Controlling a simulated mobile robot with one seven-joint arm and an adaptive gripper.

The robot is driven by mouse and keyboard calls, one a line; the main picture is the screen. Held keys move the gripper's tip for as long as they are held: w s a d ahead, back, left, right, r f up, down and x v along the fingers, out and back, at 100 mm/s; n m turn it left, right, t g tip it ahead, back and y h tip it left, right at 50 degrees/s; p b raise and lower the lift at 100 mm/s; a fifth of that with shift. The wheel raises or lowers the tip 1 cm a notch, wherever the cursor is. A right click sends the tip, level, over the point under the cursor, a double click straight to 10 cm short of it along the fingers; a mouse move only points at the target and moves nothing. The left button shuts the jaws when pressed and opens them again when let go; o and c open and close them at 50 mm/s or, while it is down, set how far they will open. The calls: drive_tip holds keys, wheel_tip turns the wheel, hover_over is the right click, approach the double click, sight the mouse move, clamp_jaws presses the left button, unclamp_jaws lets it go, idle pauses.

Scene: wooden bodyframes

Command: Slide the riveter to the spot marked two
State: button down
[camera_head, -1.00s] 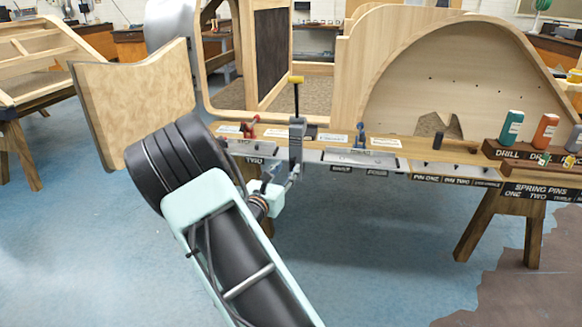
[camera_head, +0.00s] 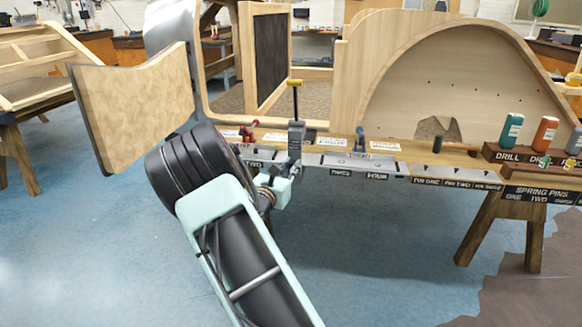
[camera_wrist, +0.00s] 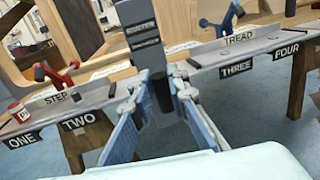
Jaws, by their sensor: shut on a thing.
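The riveter (camera_head: 296,137) is a grey upright tool with a tall black rod and yellow top handle. It stands at the bench's front edge, between the TWO label (camera_head: 253,163) and the THREE label (camera_head: 341,172). In the wrist view the riveter's grey body (camera_wrist: 139,32) rises in front of the camera, with the TWO label (camera_wrist: 80,122) to its left and the THREE label (camera_wrist: 237,68) to its right. My gripper (camera_wrist: 160,98) is shut on its lower part. In the head view my gripper (camera_head: 287,180) is partly hidden by my arm.
A red clamp (camera_head: 250,131) by the STEP plate and a blue clamp (camera_head: 360,140) by the TREAD plate flank the riveter. A black peg (camera_head: 437,144) stands farther right. A shaped wooden panel (camera_head: 130,110) hangs close to my arm on the left. Blue floor is clear in front.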

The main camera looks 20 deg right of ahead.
drive_tip(key=shift+a, duration=0.1)
drive_tip(key=w+a+p, duration=0.2)
drive_tip(key=w+a, duration=0.6)
drive_tip(key=a, duration=0.4)
drive_tip(key=shift+w+a+p, duration=0.2)
drive_tip(key=shift+p, duration=0.1)
drive_tip(key=c, duration=1.9)
unclamp_jaws()
drive_tip(key=v, duration=1.2)
drive_tip(key=shift+r, duration=0.1)
